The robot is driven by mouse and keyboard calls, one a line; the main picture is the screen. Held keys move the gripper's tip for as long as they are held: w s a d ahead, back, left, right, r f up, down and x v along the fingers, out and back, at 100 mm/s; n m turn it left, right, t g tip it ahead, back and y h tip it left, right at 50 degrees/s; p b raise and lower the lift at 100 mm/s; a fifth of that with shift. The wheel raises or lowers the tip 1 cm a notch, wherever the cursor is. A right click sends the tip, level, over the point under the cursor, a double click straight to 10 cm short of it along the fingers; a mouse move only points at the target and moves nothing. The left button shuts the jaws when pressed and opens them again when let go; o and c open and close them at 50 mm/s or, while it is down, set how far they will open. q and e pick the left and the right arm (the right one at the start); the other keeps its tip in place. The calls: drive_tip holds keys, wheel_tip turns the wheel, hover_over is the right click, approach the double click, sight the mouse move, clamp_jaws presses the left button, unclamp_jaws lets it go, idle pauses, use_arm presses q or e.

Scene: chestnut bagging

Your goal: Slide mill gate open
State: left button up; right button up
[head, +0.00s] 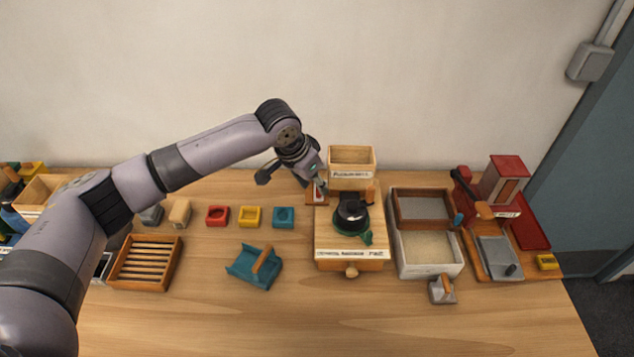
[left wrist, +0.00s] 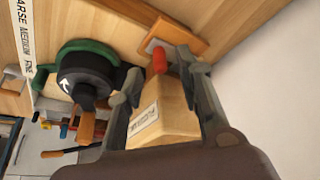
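The mill (head: 338,236) is a pale wooden box with a black dial (head: 351,213), a green part and a front label strip. A red gate handle (left wrist: 158,61) on a grey metal slide (left wrist: 157,45) and brown wooden plate (left wrist: 178,36) is at the mill's left rear side. My left gripper (head: 318,187) reaches down there from the upper left. In the left wrist view its two fingers (left wrist: 162,78) stand apart on either side of the red handle, with a gap showing. I cannot tell whether either finger touches it. My right gripper is not in view.
A wooden hopper box (head: 352,178) with a label stands right behind the mill, close to my left gripper. Small coloured blocks, a teal scoop and a slatted tray (head: 177,263) are to the left.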

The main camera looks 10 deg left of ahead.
use_arm(q)
drive_tip(key=shift+x, duration=1.3)
drive_tip(key=shift+c, duration=0.4)
clamp_jaws()
drive_tip(key=shift+r, duration=0.1)
